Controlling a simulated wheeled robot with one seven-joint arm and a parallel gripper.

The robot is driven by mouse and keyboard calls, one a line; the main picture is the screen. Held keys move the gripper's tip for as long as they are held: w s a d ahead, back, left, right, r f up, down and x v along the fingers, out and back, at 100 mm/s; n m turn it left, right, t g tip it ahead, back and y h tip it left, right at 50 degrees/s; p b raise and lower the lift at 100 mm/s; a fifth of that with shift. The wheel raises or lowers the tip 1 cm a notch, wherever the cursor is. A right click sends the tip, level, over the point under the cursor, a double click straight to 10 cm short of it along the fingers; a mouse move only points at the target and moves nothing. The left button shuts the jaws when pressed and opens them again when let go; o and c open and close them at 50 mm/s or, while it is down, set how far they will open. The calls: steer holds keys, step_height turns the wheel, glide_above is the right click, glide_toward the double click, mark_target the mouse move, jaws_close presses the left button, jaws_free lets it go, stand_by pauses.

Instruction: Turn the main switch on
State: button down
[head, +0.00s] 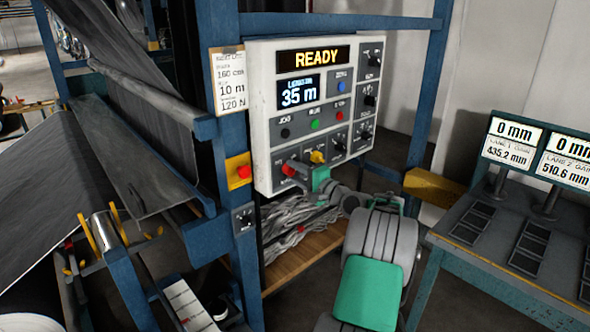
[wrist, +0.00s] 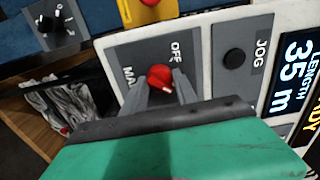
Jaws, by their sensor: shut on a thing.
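The main switch is a red rotary knob (head: 289,170) at the lower left of the white control panel (head: 258,100). In the wrist view the red knob (wrist: 160,77) sits on a grey plate with the lettering "OFF" beside it and a partly hidden "MA..." label. A small pale mark shows on the knob's lower right edge. My gripper (head: 300,172) reaches the panel from the right. In the wrist view its two grey fingers (wrist: 162,88) stand on either side of the knob, shut on it. The green gripper body hides the area below.
The panel display (head: 313,57) reads "READY" and the screen (head: 298,92) reads "35 m". A yellow knob (head: 317,157) and a black knob (head: 340,142) sit close right of the switch. A red button on a yellow box (head: 240,171) is left. Blue posts flank the panel.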

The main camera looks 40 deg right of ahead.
stand_by(0.4)
steer(key=c, duration=1)
jaws_free()
steer(key=shift+o, duration=0.2)
steer(key=s+b, duration=0.2)
steer(key=s, duration=0.5)
steer(key=shift+s, duration=0.4)
steer(key=shift+d, duration=0.1)
